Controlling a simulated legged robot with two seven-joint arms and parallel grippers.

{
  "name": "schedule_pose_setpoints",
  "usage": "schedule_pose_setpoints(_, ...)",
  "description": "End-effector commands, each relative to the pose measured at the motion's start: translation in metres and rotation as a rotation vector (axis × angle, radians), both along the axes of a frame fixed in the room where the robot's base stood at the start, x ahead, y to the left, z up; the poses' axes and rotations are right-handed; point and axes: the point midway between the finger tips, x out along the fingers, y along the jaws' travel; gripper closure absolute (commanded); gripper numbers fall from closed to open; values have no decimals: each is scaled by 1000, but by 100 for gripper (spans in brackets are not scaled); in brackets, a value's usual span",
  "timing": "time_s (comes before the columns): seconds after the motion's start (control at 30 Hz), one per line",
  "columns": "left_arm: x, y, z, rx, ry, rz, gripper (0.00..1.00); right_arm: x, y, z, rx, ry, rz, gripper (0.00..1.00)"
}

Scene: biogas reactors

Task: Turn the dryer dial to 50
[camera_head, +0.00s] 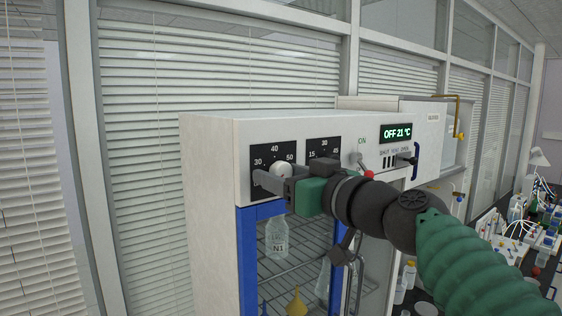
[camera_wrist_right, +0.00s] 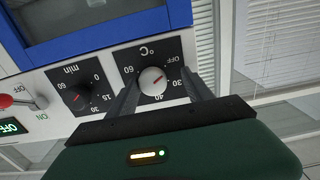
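The dryer (camera_head: 210,150) is a white cabinet with a blue-framed door. Its temperature dial has a white knob (camera_head: 280,171) on a black plate marked 30, 40 and 50. In the right wrist view the knob (camera_wrist_right: 151,80) appears upside down, with a small red mark toward the OFF and 30 side; its exact setting is hard to read. My right gripper (camera_head: 272,182) is at the dial. In the wrist view its open fingers (camera_wrist_right: 163,80) stand on either side of the knob, with gaps visible. One finger hides the 50 mark there. My left gripper is out of view.
A minutes dial (camera_wrist_right: 82,97) sits beside the temperature dial. A red-tipped switch (camera_head: 367,174) and a display (camera_head: 397,133) reading OFF 21 °C are further right. A bottle marked N1 (camera_head: 277,240) stands inside. A cluttered bench (camera_head: 515,240) is at the right.

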Motion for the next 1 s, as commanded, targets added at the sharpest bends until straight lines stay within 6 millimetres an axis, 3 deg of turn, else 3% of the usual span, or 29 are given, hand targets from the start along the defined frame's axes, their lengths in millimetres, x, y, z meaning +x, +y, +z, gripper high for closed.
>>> schedule_pose_setpoints(0.23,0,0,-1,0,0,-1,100,1,3,-2,-1,1,-2,44)
schedule_pose_setpoints(0.67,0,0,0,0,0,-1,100,1,4,-1,-1,1,-1,100)
schedule_pose_setpoints(1.0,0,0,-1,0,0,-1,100,2,3,-2,0,2,-4,100)
